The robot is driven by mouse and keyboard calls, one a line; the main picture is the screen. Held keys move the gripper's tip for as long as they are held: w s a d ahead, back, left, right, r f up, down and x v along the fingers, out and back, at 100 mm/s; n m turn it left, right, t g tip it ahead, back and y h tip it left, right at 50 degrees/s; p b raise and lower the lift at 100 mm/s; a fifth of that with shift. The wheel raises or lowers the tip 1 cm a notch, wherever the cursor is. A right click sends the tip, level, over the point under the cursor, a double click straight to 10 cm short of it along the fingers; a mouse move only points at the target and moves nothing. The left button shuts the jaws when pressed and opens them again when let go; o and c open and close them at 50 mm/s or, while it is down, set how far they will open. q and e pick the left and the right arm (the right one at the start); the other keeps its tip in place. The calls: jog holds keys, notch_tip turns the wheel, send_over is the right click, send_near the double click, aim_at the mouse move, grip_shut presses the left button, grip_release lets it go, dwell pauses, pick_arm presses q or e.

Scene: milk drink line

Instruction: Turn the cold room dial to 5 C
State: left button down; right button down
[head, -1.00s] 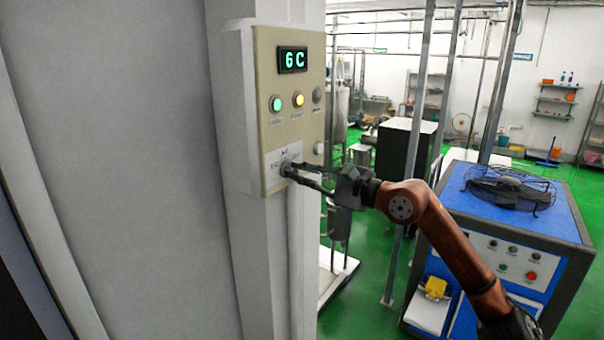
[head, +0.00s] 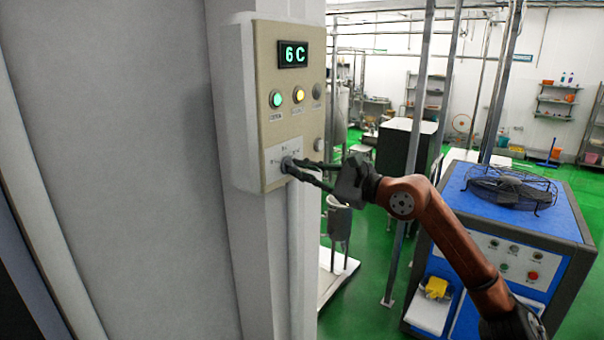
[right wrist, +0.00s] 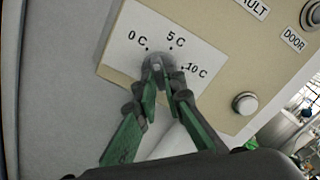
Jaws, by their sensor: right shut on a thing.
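The cold room dial (head: 288,165) is a small grey knob low on the beige control panel (head: 262,110). In the right wrist view the dial (right wrist: 157,66) sits on a white plate (right wrist: 140,38) marked 0 C, 5 C and 10 C. The panel's display (head: 293,56) reads 6 C in green. My right gripper (head: 296,168) is shut on the dial; in the right wrist view its green-padded fingers (right wrist: 158,82) close on it from both sides. The fingers partly cover the dial, and I cannot tell exactly where its pointer is. My left gripper is out of view.
Green (head: 276,99) and yellow (head: 298,95) lights sit above the dial, and a pale round knob (right wrist: 245,103) is beside it. A blue machine (head: 510,235) with a fan on top stands at the right. The pale wall fills the left.

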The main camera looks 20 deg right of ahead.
jog(key=m+b, duration=0.1)
jog(key=m, duration=0.3)
jog(key=shift+m+b, duration=0.3)
jog(key=shift+s+r+m+b, duration=0.1)
jog(key=shift+m+b, duration=0.4)
jog(key=shift+m, duration=1.5)
jog(key=shift+r, duration=0.1)
jog(key=c, duration=2)
grip_release()
jog(key=shift+c, duration=0.2)
jog(key=shift+f, duration=0.2)
jog(key=v, duration=1.2)
